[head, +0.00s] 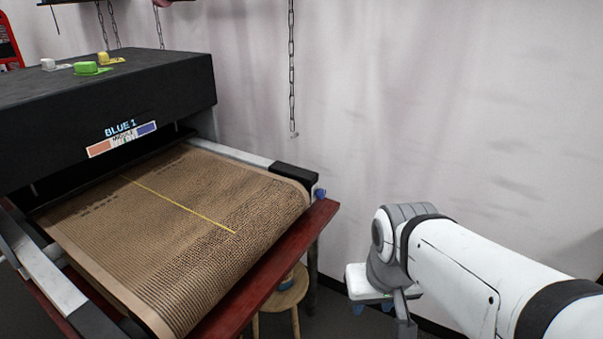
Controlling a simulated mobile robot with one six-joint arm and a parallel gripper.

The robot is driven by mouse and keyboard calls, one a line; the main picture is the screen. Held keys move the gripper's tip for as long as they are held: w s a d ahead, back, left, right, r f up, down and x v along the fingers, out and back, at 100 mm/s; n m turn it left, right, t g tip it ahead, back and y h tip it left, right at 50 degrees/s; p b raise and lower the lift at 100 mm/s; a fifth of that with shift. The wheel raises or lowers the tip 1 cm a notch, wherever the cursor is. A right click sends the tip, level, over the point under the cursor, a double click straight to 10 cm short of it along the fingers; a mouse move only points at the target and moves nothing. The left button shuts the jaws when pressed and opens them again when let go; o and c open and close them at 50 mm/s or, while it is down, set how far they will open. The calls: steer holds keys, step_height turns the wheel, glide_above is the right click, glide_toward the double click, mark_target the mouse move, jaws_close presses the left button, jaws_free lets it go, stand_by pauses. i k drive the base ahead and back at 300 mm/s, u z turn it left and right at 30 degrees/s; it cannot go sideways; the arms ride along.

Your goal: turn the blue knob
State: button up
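A small blue knob (320,193) sits at the right front corner of the conveyor machine, beside the black end block of the side rail. It is small in the head view and its turn angle cannot be read. My white and grey arm reaches in from the lower right. Its end, with my gripper (403,318), is low in the picture, to the right of and below the knob, and apart from it. The fingers are mostly hidden or cut off by the lower edge, so I cannot tell their opening.
The machine has a brown patterned belt (190,235) with a yellow line, and a black hood (110,100) labelled "BLUE 1". Green (88,69) and yellow (105,58) items lie on top. A wooden stool (285,298) stands under the red table edge (265,277). A chain (291,70) hangs by the wall.

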mark_target(320, 193)
steer(key=z, duration=0.05)
steer(key=i, duration=1)
steer(key=u, duration=0.05)
